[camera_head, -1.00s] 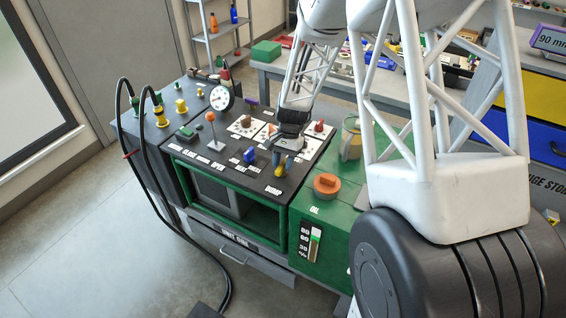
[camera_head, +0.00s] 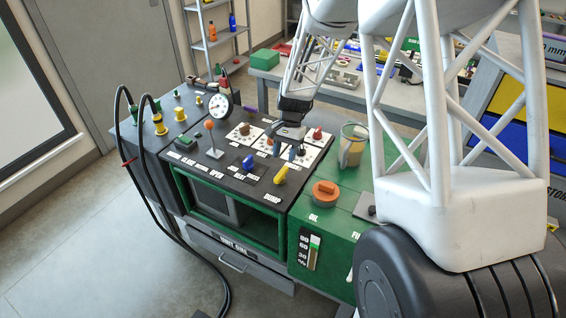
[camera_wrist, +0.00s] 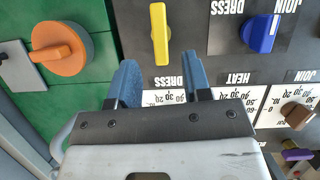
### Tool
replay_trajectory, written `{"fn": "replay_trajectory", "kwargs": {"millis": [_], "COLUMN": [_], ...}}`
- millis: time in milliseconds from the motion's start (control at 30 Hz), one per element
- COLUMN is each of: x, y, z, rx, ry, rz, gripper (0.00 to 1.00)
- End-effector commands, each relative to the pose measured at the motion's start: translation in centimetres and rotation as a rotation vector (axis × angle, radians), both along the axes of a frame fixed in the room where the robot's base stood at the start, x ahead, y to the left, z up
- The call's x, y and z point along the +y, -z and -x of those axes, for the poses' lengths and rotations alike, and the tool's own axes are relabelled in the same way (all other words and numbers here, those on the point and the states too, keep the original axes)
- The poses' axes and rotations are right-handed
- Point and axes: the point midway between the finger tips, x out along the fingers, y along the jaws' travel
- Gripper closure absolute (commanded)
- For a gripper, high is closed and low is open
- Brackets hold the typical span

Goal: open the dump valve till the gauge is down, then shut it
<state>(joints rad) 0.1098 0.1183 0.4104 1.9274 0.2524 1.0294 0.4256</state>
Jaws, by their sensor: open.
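The yellow dump valve handle (camera_head: 281,174) stands on the black panel beside the DUMP label. In the wrist view the yellow handle (camera_wrist: 160,34) lies lengthwise up and down the picture. My gripper (camera_head: 290,152) is behind the handle, apart from it. In the wrist view its blue fingers (camera_wrist: 162,82) are spread and empty, with the handle beyond their tips. The round white gauge (camera_head: 220,104) stands at the back left of the panel. Its needle is too small to read.
A blue knob (camera_head: 248,162) and an orange-topped lever (camera_head: 210,138) are left of the valve. An orange cap (camera_head: 325,193) is on the green cabinet to the right. White dial cards with a brown knob (camera_wrist: 296,114) lie near my gripper. Black hoses (camera_head: 150,165) hang at left.

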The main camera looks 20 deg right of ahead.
Motion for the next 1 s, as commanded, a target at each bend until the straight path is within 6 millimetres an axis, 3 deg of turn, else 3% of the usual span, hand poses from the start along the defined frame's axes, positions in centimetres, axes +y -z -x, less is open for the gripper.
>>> {"fn": "replay_trajectory", "kwargs": {"millis": [200, 767, 1000], "x": [-0.4, -0.4, -0.2], "y": [-1.5, -1.7, -3.2], "z": [-0.4, -0.5, 0.4], "rx": [0.0, 0.0, -0.024], "ry": [0.0, 0.0, -0.021], "rz": [0.0, 0.0, 0.004], "gripper": [0.55, 0.55, 0.55]}}
